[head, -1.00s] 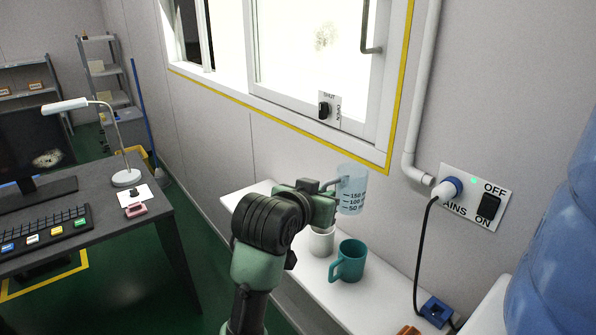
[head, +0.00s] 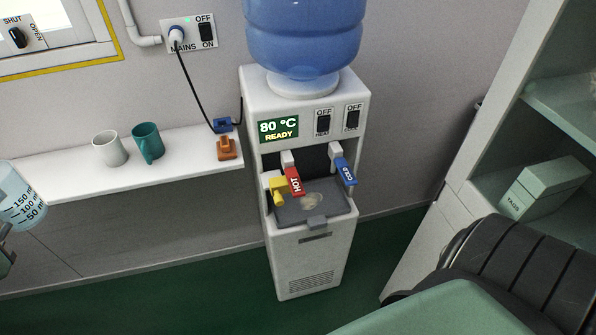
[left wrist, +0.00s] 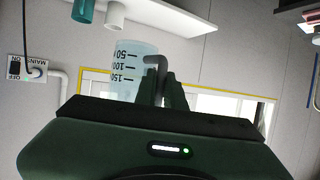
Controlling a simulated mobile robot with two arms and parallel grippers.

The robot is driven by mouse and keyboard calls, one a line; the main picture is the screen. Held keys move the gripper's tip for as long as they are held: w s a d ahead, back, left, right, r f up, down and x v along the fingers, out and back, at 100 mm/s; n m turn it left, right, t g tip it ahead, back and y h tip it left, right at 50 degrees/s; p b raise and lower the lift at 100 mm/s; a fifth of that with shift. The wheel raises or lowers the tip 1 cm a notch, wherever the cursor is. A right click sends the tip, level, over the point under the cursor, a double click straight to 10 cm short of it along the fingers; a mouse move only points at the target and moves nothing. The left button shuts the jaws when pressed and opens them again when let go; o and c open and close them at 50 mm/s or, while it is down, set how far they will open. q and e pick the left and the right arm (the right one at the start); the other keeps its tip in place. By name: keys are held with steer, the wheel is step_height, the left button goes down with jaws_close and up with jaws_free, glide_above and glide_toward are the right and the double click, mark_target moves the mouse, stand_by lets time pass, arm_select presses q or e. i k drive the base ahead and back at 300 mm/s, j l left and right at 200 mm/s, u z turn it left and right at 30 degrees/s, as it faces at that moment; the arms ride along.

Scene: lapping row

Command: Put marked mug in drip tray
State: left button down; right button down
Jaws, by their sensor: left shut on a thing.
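The marked mug (head: 22,196) is a clear bluish cup with 50, 100 and 150 ml lines, cut off by the left edge of the head view. My left gripper (left wrist: 163,90) is shut on its grey handle; the mug also shows in the left wrist view (left wrist: 132,68), upside down because that picture is inverted. In the head view only a sliver of this gripper shows. The grey drip tray (head: 338,208) is on the white water dispenser (head: 305,255), below the taps and far right of the mug. A pale patch lies on it. My right gripper is out of view.
Red HOT (head: 294,182) and blue COLD (head: 345,172) taps overhang the tray, with a yellow part (head: 278,190) beside HOT. A white mug (head: 110,148) and a teal mug (head: 148,143) stand on the wall shelf (head: 190,160). A cabinet (head: 450,190) stands right.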

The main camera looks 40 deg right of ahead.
mark_target(325, 207)
steer(key=k+j+z, duration=0.15)
steer(key=z, duration=0.3)
steer(key=k+j+z, duration=0.2)
steer(key=z, duration=0.25)
steer(key=k+j+z, duration=0.2)
steer(key=z, duration=0.25)
steer(key=i+l+z, duration=0.1)
steer(key=i+z, duration=0.45)
steer(key=k, duration=0.05)
